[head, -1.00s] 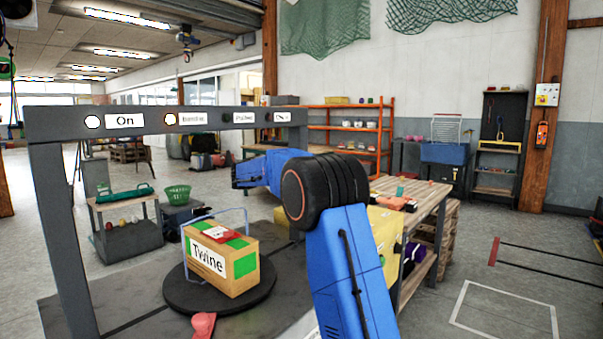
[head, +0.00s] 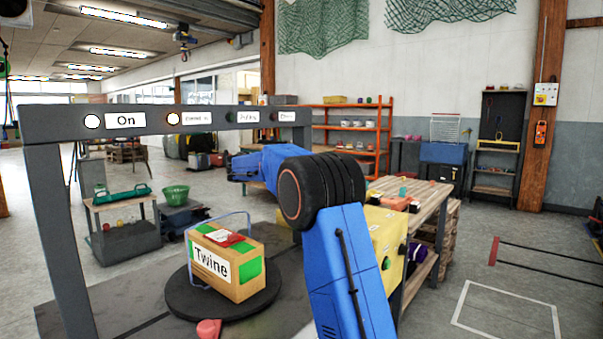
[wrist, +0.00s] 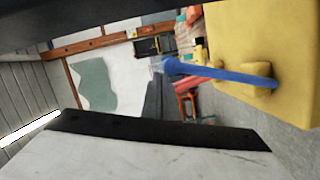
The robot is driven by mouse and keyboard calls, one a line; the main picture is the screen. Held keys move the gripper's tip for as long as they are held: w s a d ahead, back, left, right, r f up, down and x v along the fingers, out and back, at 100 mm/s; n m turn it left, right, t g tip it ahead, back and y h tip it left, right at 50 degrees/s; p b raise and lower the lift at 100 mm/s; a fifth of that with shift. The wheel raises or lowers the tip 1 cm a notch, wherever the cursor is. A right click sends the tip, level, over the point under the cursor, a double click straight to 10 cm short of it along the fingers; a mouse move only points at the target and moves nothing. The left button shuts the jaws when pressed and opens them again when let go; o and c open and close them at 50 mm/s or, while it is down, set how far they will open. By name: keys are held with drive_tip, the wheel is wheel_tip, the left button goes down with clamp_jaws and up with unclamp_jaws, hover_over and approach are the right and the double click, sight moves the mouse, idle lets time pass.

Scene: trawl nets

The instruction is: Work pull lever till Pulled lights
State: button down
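A yellow machine box (head: 388,235) stands behind my arm; it also shows in the wrist view (wrist: 225,50). In the wrist view a blue lever (wrist: 225,73) sticks out from it, its thicker end pointing left. The third lamp (head: 231,117), with a small blurred label, is dark. My gripper (head: 240,167) is left of my black wrist joint, partly hidden. Its fingers cannot be made out clearly, nor whether they touch the lever.
A box marked "Twine" (head: 245,270) sits on a black round plate (head: 178,300) under a blue wire loop. A wooden bench (head: 440,195) stands right of the yellow machine. An orange shelf (head: 384,140) is behind. Open floor lies at the right.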

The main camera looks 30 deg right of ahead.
drive_tip(key=s+a+r, duration=0.1)
drive_tip(key=a, duration=0.8)
drive_tip(key=shift+s+a+r, duration=0.15)
drive_tip(key=shift+s+a, duration=0.15)
drive_tip(key=shift+s, duration=0.05)
drive_tip(key=shift+w, duration=0.1)
idle(0.4)
drive_tip(key=w+a+f+n, duration=0.2)
drive_tip(key=w+n, duration=0.1)
drive_tip(key=w, duration=0.3)
drive_tip(key=w+a+f+n+h, duration=0.1)
drive_tip(key=w+a+f+n, duration=0.1)
drive_tip(key=w, duration=0.4)
drive_tip(key=shift+w+a+f+n+h, duration=0.25)
drive_tip(key=shift+f+n+h, duration=0.1)
drive_tip(key=shift+n, duration=0.15)
drive_tip(key=s+d+r, duration=0.1)
drive_tip(key=s+d, duration=0.1)
drive_tip(key=d, duration=0.9)
drive_tip(key=shift+s+d+r, duration=0.15)
drive_tip(key=shift+s, duration=0.2)
